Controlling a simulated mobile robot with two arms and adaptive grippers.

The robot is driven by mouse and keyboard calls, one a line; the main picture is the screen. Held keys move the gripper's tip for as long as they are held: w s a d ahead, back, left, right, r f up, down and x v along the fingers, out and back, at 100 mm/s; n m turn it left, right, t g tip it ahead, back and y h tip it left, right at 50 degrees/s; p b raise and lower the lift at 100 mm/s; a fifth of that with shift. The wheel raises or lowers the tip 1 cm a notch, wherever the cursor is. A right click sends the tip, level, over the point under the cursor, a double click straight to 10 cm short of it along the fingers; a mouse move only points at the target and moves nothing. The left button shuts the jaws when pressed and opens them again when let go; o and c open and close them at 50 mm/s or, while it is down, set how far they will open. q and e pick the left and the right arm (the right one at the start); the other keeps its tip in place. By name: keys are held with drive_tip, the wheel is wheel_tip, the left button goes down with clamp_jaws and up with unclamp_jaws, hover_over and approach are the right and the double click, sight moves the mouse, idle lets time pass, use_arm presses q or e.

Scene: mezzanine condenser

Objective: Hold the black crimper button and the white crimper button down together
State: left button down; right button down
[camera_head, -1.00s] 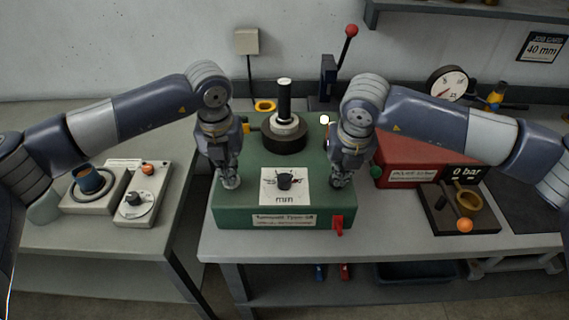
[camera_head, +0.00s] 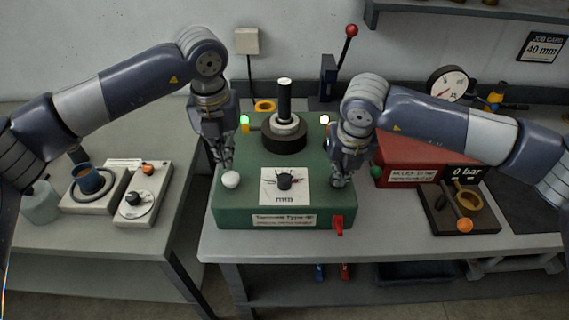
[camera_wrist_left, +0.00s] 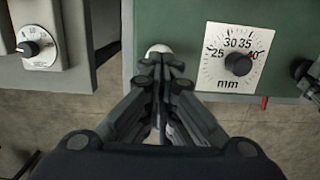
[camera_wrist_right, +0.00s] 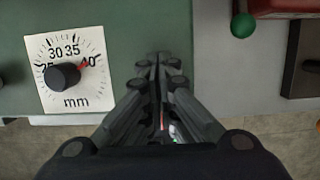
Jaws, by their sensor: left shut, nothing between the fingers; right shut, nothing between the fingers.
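The green crimper box (camera_head: 285,217) stands on the bench, with a dial plate (camera_head: 285,186) on its top. The round white button (camera_head: 231,179) is uncovered at the box's front left. My left gripper (camera_head: 227,168) is shut and empty, just behind and above it. The left wrist view shows the white button (camera_wrist_left: 158,49) just beyond the fingertips (camera_wrist_left: 160,66), seemingly apart from them. My right gripper (camera_head: 340,183) is shut and empty, its tips low over the box's front right. The black button is not visible; the right fingertips (camera_wrist_right: 160,60) may hide it.
A black post (camera_head: 285,100) on a dark round base stands at the box's back. A green lamp (camera_head: 244,119) and a whitish lamp (camera_head: 324,119) are lit. A red lever (camera_head: 338,225) is on the front. A red box (camera_head: 405,165) stands to the right.

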use_arm(q)
drive_tip(key=shift+r, duration=0.75)
